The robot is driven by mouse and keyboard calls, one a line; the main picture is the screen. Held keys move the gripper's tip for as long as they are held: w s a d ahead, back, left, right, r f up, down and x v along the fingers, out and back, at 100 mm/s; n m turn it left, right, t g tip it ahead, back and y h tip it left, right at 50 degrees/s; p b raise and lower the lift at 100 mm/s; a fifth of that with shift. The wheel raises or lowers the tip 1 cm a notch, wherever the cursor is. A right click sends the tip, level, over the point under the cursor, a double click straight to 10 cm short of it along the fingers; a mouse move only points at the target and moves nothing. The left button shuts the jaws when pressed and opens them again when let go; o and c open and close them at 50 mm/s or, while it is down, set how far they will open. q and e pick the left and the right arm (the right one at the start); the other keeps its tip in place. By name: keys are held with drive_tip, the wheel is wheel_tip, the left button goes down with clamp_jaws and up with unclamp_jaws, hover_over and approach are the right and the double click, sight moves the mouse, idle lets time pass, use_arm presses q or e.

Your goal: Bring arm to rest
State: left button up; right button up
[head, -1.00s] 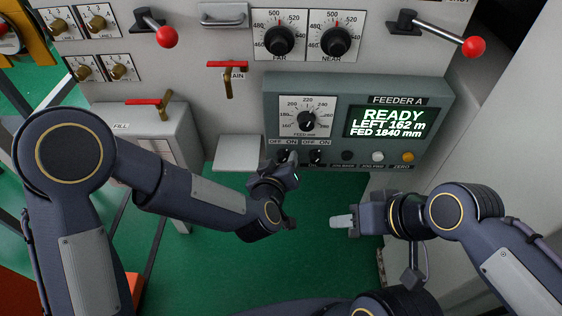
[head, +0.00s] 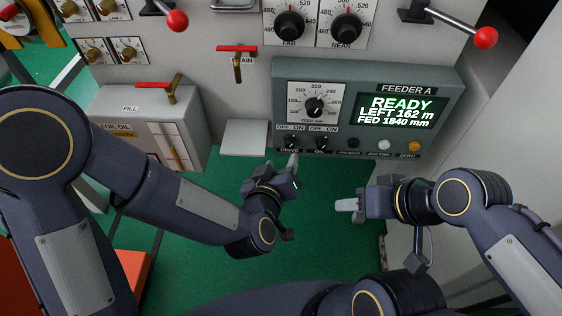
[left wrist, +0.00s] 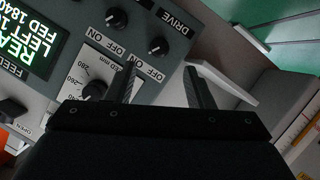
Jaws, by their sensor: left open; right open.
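My left gripper (head: 291,168) is just below the lower left part of the feeder panel in the head view, apart from it as far as I can tell. In the left wrist view its two fingers (left wrist: 162,82) are spread with nothing between them. Beyond them are the DRIVE knob (left wrist: 157,46) and the panel's lower edge. The DRIVE knob also shows in the head view (head: 291,141). My right gripper (head: 347,205) points left below the panel's right half. It holds nothing that I can see, and its finger gap is hard to make out.
The feeder panel (head: 270,108) has a screen (head: 402,112) reading READY. A small grey shelf (head: 245,138) juts out left of it. Red-knobbed levers are above. The green floor (head: 200,275) is open below.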

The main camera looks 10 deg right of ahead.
use_arm(q)
drive_tip(key=a+r+g, duration=0.2)
drive_tip(key=a+r, duration=0.5)
drive_tip(key=a, duration=0.6)
drive_tip(key=s+a+f+n+g+y, duration=0.1)
drive_tip(key=s+a+g+y, duration=0.3)
drive_tip(key=s+a, duration=1.25)
wheel_tip(320, 180, up, 22)
drive_tip(key=w+h+p, duration=0.1)
drive_tip(key=p, duration=2.1)
drive_tip(key=shift+a+r+g+p, duration=0.15)
drive_tip(key=shift+g+p, duration=0.25)
